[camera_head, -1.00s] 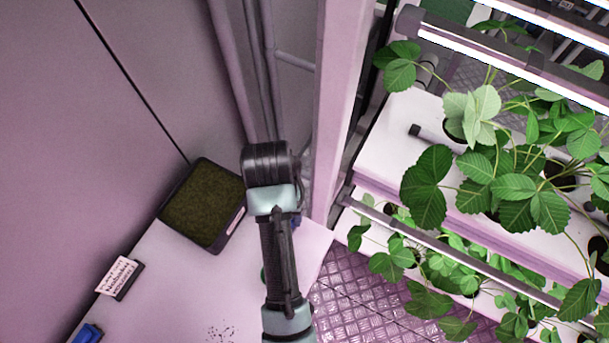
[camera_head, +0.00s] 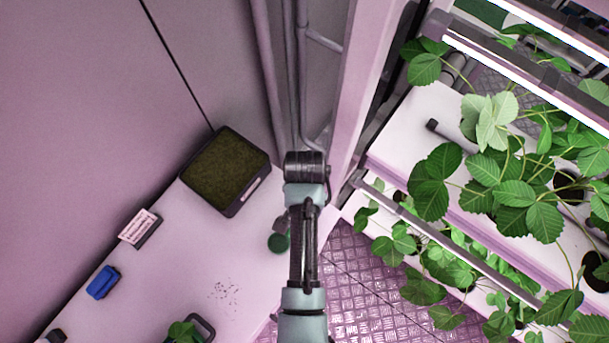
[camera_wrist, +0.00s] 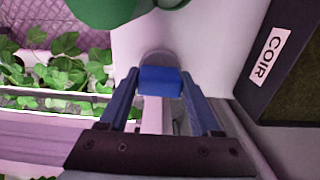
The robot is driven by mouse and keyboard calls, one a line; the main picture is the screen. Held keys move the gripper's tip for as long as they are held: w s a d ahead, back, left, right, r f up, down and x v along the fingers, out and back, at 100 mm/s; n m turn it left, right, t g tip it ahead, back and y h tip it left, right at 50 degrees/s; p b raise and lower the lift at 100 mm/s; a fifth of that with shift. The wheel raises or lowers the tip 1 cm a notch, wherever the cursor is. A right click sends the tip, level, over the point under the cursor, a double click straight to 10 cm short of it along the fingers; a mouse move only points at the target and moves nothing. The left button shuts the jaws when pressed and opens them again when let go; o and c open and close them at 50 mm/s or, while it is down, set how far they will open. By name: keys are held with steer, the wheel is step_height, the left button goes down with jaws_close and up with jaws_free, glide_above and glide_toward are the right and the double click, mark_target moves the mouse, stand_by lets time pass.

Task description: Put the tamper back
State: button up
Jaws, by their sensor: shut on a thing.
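In the wrist view the blue fingers of my gripper (camera_wrist: 160,95) close in on a small piece with a blue block face and a grey rounded part (camera_wrist: 155,57), which I take for the tamper. It is held over or on the white worktop; I cannot tell whether it touches. A green round object (camera_wrist: 125,8) is close by at the top of the wrist view. In the head view the green object (camera_head: 279,243) shows just left of my arm. My arm hides the gripper and most of the held piece there.
A dark tray of coir (camera_head: 227,172) stands at the worktop's back corner, beside the gripper. Planted racks (camera_head: 440,105) stand to the right.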

steer(key=shift+f, duration=0.45)
steer(key=o, duration=1.2)
steer(key=shift+f, duration=0.1)
step_height(320, 180, up, 12)
steer(key=shift+r+b, duration=0.15)
steer(key=shift+b, duration=0.3)
